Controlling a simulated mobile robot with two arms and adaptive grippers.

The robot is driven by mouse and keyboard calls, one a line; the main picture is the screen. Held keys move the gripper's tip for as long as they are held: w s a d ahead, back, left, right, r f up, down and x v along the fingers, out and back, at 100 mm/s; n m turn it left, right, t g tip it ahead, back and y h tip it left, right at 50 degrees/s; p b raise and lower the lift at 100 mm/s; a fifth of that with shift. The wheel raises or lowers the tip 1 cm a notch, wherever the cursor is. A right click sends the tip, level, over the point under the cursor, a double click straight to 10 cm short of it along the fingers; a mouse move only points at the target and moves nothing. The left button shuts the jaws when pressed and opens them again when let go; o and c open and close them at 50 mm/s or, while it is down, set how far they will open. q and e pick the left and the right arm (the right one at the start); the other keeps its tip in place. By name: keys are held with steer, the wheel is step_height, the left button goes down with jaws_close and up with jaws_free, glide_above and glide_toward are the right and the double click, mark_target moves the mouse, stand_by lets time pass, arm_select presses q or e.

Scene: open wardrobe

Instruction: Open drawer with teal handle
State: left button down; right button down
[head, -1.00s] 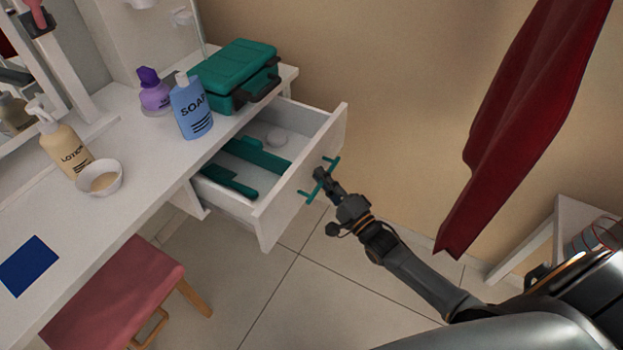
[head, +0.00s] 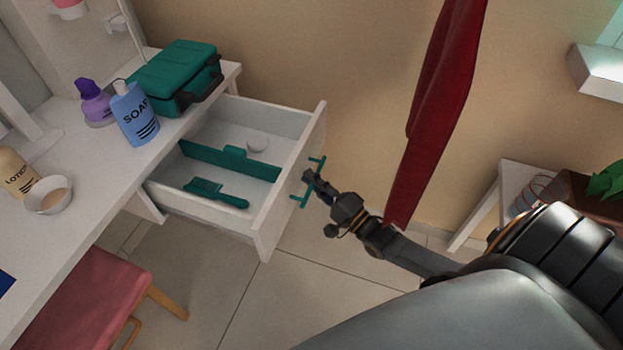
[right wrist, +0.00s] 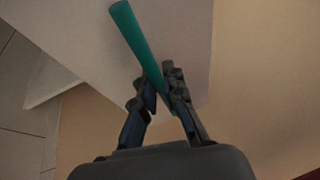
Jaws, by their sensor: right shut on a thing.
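The white drawer (head: 292,185) under the dressing table stands pulled well out, with its inside in view. Its teal bar handle (head: 316,163) is on the front panel. My right gripper (head: 309,177) is at the middle of the handle. In the right wrist view the teal handle (right wrist: 135,35) runs between the two fingers of the right gripper (right wrist: 160,85), which are shut on it. My left gripper is not in view.
On the white tabletop (head: 95,190) stand a teal case (head: 170,75), a blue soap bottle (head: 135,115), a purple bottle (head: 94,103) and a bowl (head: 48,196). A pink stool (head: 85,300) is below. A red garment (head: 435,110) hangs beside my right arm.

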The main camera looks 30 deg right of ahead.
steer(key=c, duration=1.7)
jaws_free()
steer(key=v, duration=1.2)
